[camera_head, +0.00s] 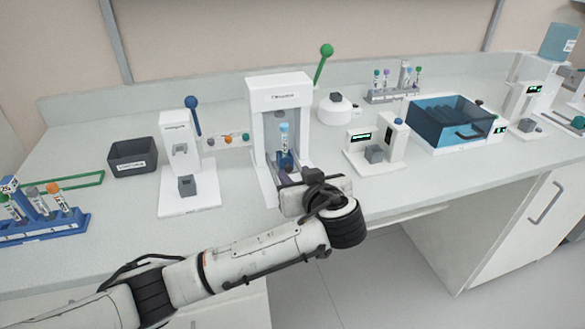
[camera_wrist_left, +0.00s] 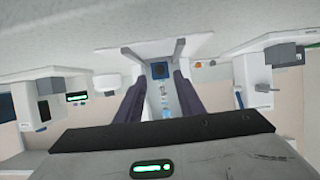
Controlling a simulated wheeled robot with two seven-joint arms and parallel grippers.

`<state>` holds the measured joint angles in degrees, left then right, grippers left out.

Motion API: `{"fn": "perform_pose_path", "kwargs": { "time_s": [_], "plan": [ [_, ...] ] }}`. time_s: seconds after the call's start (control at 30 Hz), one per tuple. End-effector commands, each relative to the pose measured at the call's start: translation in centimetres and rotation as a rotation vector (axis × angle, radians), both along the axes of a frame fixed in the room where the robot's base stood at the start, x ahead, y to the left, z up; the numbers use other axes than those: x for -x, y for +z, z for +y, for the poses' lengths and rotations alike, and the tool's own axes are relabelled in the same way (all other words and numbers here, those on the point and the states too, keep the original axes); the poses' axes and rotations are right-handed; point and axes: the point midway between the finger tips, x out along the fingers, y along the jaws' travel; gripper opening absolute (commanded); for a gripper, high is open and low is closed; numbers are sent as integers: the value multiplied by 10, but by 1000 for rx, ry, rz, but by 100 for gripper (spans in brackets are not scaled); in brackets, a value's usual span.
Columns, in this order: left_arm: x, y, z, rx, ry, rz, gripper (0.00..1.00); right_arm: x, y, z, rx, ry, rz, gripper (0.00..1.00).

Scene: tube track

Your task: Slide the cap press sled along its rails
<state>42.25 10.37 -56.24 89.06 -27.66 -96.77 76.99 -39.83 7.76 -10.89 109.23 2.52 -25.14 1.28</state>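The cap press (camera_head: 280,92) is a white upright frame near the middle of the bench, with a green-knobbed lever (camera_head: 324,62) at its right. Inside it, a tube with a light blue cap (camera_head: 284,135) stands upright in a small blue sled (camera_head: 285,160). My left gripper (camera_head: 288,178) is low at the front of the press and partly hides the sled's lower part and the rails. In the left wrist view, the dark fingers (camera_wrist_left: 159,92) are spread apart, with the tube (camera_wrist_left: 164,100) and dark blue sled (camera_wrist_left: 160,70) showing between them. Contact cannot be told. My right gripper is not in view.
A white device with a blue lever (camera_head: 178,150) stands left of the press. A dark bin (camera_head: 133,157) and a blue tube rack (camera_head: 45,229) are farther left. A small display unit (camera_head: 374,148) and a blue transparent box (camera_head: 450,120) stand to the right.

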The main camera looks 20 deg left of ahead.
Motion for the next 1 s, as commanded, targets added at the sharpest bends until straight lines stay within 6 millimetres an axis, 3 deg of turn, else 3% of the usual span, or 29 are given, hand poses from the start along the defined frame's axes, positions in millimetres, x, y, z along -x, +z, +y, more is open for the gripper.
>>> {"fn": "perform_pose_path", "kwargs": {
  "time_s": [0.23, 0.6, 0.8, 1.0],
  "plan": [
    [-25, -12, 17, -2, 1, 0, 35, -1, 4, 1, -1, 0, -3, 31],
    [-30, -16, 20, 1, -1, 1, 35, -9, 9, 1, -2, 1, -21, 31],
    [-30, -16, 20, 1, -1, 1, 3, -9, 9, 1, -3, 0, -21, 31],
    [-30, -16, 20, 1, -1, 1, 0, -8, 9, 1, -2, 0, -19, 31]
  ]
}}
